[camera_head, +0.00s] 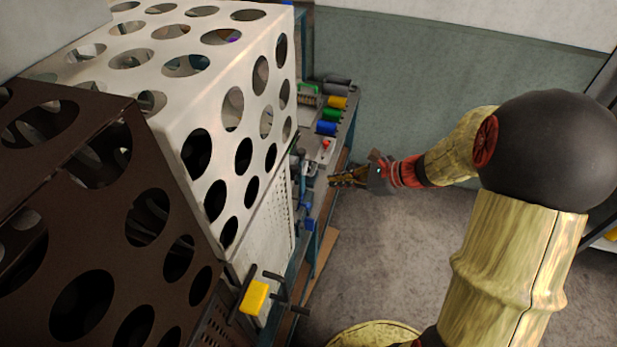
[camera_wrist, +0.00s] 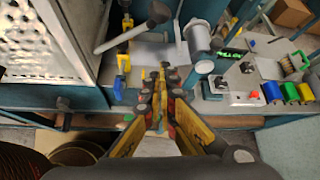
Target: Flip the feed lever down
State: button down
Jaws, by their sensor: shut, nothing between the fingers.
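My gripper (camera_head: 336,180) is shut and empty, at the front edge of the workbench in the head view. In the wrist view its closed fingertips (camera_wrist: 165,76) point at the bench, in front of a small machine (camera_wrist: 197,38) with a grey cylinder and green display. A pale rod with a dark ball knob (camera_wrist: 158,12), which looks like the lever, slants up to the right beyond the fingertips, left of the cylinder. The fingers appear apart from it. I cannot tell for sure that this is the feed lever; the head view shows this area only small and partly hidden.
A white perforated box (camera_head: 262,95) and a brown perforated box (camera_head: 120,170) fill the left. A red button (camera_wrist: 253,95) and blue (camera_wrist: 271,92), green (camera_wrist: 290,91) and yellow (camera_wrist: 305,91) spools sit right of the machine. The floor (camera_head: 385,240) before the bench is clear.

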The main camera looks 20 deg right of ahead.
aim_at(291, 179)
jog(key=b+x, duration=0.2)
jog(key=x, duration=0.9)
jog(key=shift+s+a+r+p, duration=0.1)
jog(key=shift+a+r+p, duration=0.05)
jog(key=shift+r, duration=0.6)
jog(key=shift+s+a+r+p, duration=0.1)
jog(key=shift+a+r+p, duration=0.05)
jog(key=shift+r, duration=0.55)
jog(key=shift+s+a+r+p, duration=0.1)
jog(key=shift+a+r+p, duration=0.05)
jog(key=shift+r, duration=0.6)
jog(key=s+r+b, duration=0.1)
jog(key=b, duration=0.1)
jog(key=a+r+n+t+b, duration=0.1)
jog(key=b, duration=0.2)
jog(key=s+a+r+n+t+h+b, duration=0.1)
jog(key=b, duration=0.1)
jog(key=shift+s+b, duration=0.3)
jog(key=shift+s, duration=0.05)
jog(key=shift+s+a+r, duration=0.25)
jog(key=shift+s+r, duration=0.15)
jog(key=shift+r, duration=0.1)
jog(key=shift+s+a+r, duration=0.25)
jog(key=shift+s+r, duration=0.15)
jog(key=shift+r, duration=0.1)
jog(key=shift+f, duration=0.1)
